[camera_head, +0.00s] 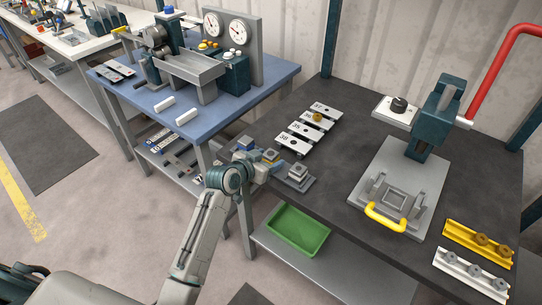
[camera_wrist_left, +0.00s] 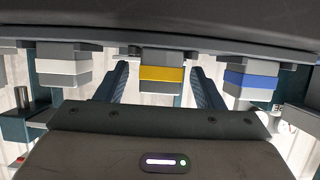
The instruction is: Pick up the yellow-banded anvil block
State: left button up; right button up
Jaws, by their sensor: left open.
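The yellow-banded anvil block (camera_head: 270,155) stands in the middle of a row of three blocks on a rack at the dark bench's left edge. In the left wrist view the yellow-banded block (camera_wrist_left: 163,76) appears between the two dark fingers of my left gripper (camera_wrist_left: 162,85). The fingers are spread to either side, with gaps. The left gripper (camera_head: 267,165) also shows in the head view, low at the block's near side, partly hiding it. A blue-banded block (camera_wrist_left: 252,84) and a white-banded block (camera_wrist_left: 63,70) flank it. My right gripper is not in view.
Numbered plates (camera_head: 308,130) lie behind the blocks. A press (camera_head: 425,125) with a yellow handle (camera_head: 386,218) stands to the right, near yellow and white rails. A green bin (camera_head: 297,230) sits on the lower shelf. The dark bench's middle is clear.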

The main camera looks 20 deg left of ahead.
pick_arm(q)
jog(key=shift+w, duration=0.15)
jog(key=c, duration=1.3)
jog(key=shift+r, duration=0.15)
